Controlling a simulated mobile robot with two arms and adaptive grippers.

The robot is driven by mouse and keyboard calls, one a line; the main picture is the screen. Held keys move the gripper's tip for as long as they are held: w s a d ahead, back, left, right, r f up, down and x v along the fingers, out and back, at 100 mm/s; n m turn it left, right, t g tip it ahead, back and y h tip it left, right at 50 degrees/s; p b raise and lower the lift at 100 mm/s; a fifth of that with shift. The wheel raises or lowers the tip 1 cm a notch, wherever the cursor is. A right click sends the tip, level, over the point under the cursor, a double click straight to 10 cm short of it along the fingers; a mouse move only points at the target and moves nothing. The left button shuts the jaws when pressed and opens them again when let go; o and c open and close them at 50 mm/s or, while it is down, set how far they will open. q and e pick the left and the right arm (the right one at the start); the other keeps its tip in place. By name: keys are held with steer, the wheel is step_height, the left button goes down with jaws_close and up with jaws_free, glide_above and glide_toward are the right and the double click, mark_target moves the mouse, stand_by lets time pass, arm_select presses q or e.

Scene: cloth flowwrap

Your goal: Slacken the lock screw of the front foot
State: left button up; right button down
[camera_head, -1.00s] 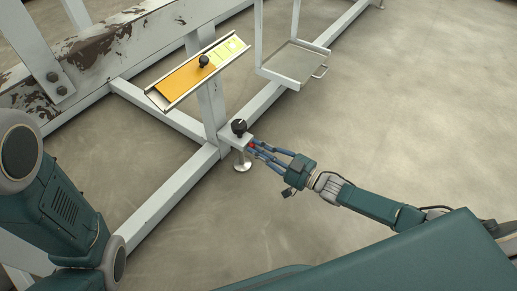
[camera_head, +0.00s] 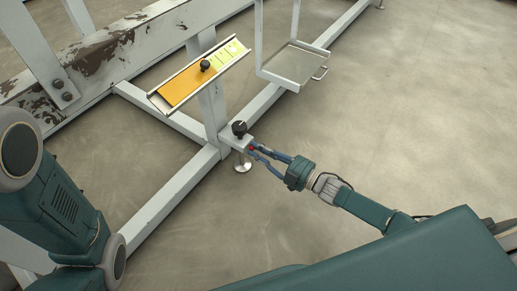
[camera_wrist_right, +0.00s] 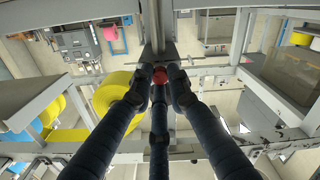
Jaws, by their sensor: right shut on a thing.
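The front foot (camera_head: 242,167) is a round metal pad on a stem under the white bracket (camera_head: 232,143) of the frame, with a black knob (camera_head: 239,128) above it. The lock screw (camera_head: 251,148) is a small red head on the bracket's side. My right gripper (camera_head: 254,151) is shut on it from the right. In the right wrist view the red lock screw (camera_wrist_right: 160,77) sits between the dark fingertips of the right gripper (camera_wrist_right: 160,80). My left arm shows at the left edge of the head view, but its gripper is out of view.
A sloping tray with an orange plate (camera_head: 187,85) and a black knob (camera_head: 205,65) is fixed above the bracket. A grey hanging shelf (camera_head: 295,66) is further back. White beams (camera_head: 172,187) run along the floor. The floor (camera_head: 400,130) to the right is clear.

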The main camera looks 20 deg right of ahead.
steer(key=n, duration=0.5)
steer(key=shift+n, duration=0.3)
steer(key=shift+s+a+f+n+b, duration=0.1)
steer(key=shift+n+b, duration=0.75)
steer(key=shift+n, duration=3)
steer(key=shift+f+n+b, duration=0.1)
steer(key=shift+n+b, duration=0.7)
steer(key=shift+n, duration=3.05)
steer(key=c, duration=1.7)
jaws_free()
steer(key=shift+o, duration=0.2)
steer(key=shift+r, duration=0.1)
